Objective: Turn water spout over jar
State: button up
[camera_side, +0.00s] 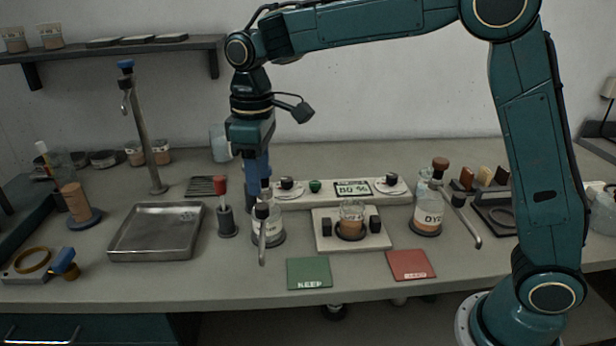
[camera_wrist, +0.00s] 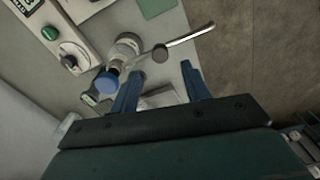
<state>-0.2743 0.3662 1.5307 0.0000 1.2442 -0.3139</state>
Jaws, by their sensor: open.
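The water bottle (camera_side: 268,228) is clear glass with a white label and stands left of the scale in the side view. Its metal spout (camera_side: 262,243) with a dark knob points toward the front of the bench, away from the jar. In the wrist view the spout (camera_wrist: 190,37) runs up and right from the bottle (camera_wrist: 128,44), near a blue cap (camera_wrist: 107,83). The jar (camera_side: 352,213) holds something orange-brown and sits on a pale stand (camera_side: 378,241). My gripper (camera_side: 257,190) is open above and behind the bottle; its blue fingers (camera_wrist: 160,72) show apart, with the spout beyond them.
The dye bottle (camera_side: 428,218) with its own spout stands right of the jar. A green KEEP mat (camera_side: 309,271) and a red mat (camera_side: 410,264) lie in front. A red-topped tool in a holder (camera_side: 226,220), a metal tray (camera_side: 155,232) and a tall tap (camera_side: 142,130) stand left.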

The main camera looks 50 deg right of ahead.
aim_at(262, 206)
jog(key=shift+f, duration=3.2)
grip_shut()
